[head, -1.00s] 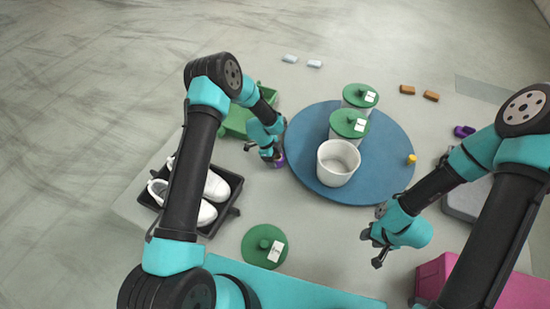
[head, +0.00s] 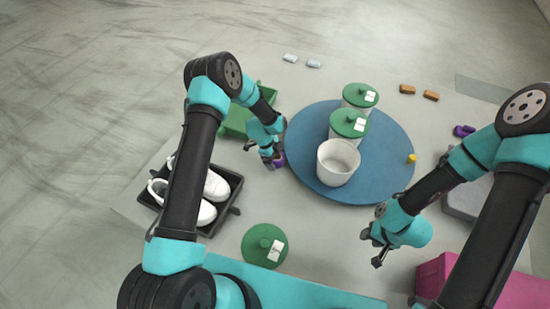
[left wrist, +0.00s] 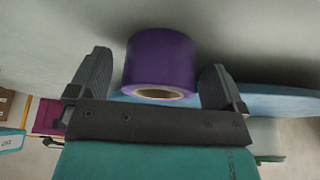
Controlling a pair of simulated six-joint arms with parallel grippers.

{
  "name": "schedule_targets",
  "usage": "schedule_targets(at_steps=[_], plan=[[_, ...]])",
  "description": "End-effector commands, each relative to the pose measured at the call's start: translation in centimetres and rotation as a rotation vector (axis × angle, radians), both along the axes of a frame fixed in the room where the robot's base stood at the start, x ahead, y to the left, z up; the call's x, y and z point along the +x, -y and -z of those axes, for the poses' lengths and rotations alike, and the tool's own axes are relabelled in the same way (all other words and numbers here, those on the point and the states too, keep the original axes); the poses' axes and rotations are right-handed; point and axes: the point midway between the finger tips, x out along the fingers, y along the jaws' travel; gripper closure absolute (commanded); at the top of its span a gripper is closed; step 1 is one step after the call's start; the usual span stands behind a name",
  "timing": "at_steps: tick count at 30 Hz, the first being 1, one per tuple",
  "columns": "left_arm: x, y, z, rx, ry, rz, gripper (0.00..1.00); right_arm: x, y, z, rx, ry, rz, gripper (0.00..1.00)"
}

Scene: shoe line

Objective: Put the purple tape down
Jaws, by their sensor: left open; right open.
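The purple tape (left wrist: 160,62) is a roll with a tan core. In the left wrist view it sits between the two fingers of my left gripper (left wrist: 155,85), with a gap showing on each side. In the head view the purple tape (head: 280,159) shows beside the left edge of the blue round mat, partly hidden by my left gripper (head: 270,160). My left gripper is open around the tape. My right gripper (head: 371,250) is open and empty, in front of the mat on the right.
The blue round mat (head: 300,135) holds an open white pot (head: 338,162) and two green-lidded pots. A loose green lid (head: 264,246) lies in front. A black tray (head: 232,187) with white shoes stands left. A pink box (head: 435,275) is at front right.

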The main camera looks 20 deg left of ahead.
Motion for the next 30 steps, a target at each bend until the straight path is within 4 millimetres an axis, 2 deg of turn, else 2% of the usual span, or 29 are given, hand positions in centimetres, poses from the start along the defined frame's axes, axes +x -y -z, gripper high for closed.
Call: schedule_targets(at_steps=[8,24,30], plan=[[0.1,-1.3,-3.0,0.0,0.004,-0.002,0.04,0.0,0.0,0.0,0.0,0.0,0.0,0.57],[0.1,-5.1,-12.3,0.001,0.004,-0.002,0.04,0.0,0.0,0.0,0.0,0.0,0.0,0.57],[0.2,-6.2,-15.0,0.0,0.001,0.0,0.04,0.0,0.0,0.0,0.0,0.0,0.0,0.57]])
